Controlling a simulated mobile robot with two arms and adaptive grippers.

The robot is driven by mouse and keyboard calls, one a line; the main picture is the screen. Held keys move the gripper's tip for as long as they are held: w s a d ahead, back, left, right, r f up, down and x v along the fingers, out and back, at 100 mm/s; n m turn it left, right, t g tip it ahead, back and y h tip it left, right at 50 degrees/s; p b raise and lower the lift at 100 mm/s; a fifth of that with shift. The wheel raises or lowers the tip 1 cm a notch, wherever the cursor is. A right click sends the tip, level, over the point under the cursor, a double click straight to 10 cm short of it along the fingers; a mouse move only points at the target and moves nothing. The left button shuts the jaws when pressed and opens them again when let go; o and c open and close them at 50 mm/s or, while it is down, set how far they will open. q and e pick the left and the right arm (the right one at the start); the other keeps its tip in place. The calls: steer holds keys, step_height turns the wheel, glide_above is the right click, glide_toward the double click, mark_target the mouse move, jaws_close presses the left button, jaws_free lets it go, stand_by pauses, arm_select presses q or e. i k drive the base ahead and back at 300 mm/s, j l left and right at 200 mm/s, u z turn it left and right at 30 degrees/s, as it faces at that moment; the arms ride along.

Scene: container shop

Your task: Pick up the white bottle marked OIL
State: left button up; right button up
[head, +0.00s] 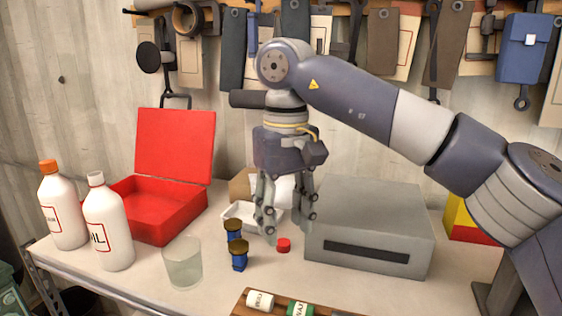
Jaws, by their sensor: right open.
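The white bottle marked OIL (112,232) stands upright at the left of the bench. It has a white cap, and its label is partly turned away, with "IL" readable. A second white bottle (62,210) with an orange cap stands just behind and left of it, with a red-framed label. My right gripper (284,222) points down over the middle of the bench, well right of the OIL bottle. Its fingers are apart and hold nothing. A small red cap (283,245) lies on the bench near its fingertips. My left gripper is not in view.
An open red case (172,215) stands behind the bottles. A clear glass (183,264) and two small blue jars (238,254) stand between the OIL bottle and my gripper. A grey box (375,212) is at right. A wooden tray (240,308) is at the front. Tools hang behind.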

mark_target(104, 212)
steer(key=k, duration=1.15)
